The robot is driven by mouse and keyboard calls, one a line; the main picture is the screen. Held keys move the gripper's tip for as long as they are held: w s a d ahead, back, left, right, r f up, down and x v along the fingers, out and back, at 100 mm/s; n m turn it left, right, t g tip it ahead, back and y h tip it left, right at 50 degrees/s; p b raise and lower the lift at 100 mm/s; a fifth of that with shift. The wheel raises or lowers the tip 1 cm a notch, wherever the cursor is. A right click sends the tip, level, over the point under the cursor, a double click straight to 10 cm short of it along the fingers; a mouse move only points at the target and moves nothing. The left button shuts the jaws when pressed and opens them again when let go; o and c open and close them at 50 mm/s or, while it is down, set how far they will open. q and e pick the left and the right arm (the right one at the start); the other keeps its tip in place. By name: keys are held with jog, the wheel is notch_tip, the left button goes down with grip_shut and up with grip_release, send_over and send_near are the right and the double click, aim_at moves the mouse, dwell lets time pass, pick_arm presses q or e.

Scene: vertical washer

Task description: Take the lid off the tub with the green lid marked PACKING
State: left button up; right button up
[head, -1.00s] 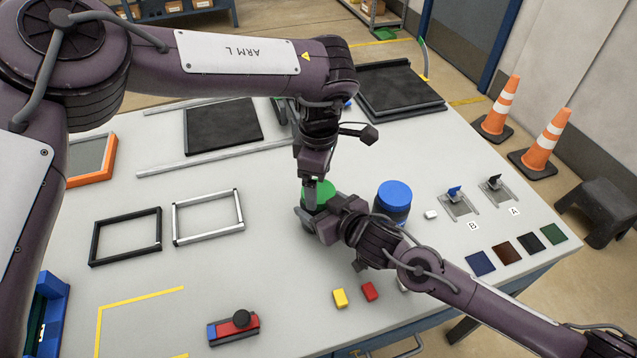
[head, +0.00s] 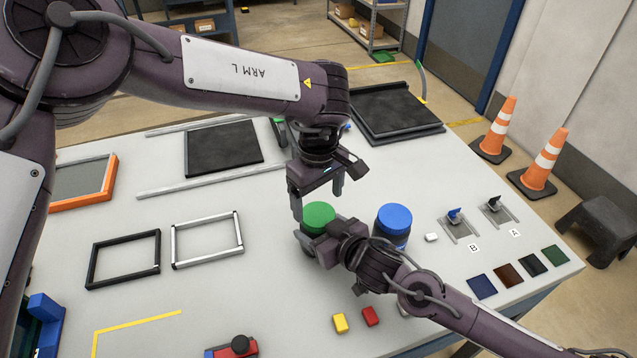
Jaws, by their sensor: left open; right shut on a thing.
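The tub (head: 307,243) with the green lid (head: 319,217) stands on the table near the middle of the head view. Most of the tub's side is hidden by my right gripper, and no marking on it is readable. My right gripper (head: 318,248) is shut on the tub's side, below the lid. My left gripper (head: 318,202) is open and empty above the green lid, its fingers spread and pointing down. Whether a finger touches the lid is unclear.
A tub with a blue lid (head: 394,219) stands just right of the green-lidded one. Black (head: 124,259) and white (head: 207,239) frames lie to the left. Bare table lies between the frames and the green-lidded tub.

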aim_at(319, 214)
pick_arm(q)
jog(key=shift+f, duration=1.7)
jog(key=c, duration=1)
jog(key=n, duration=0.7)
jog(key=o, duration=1.1)
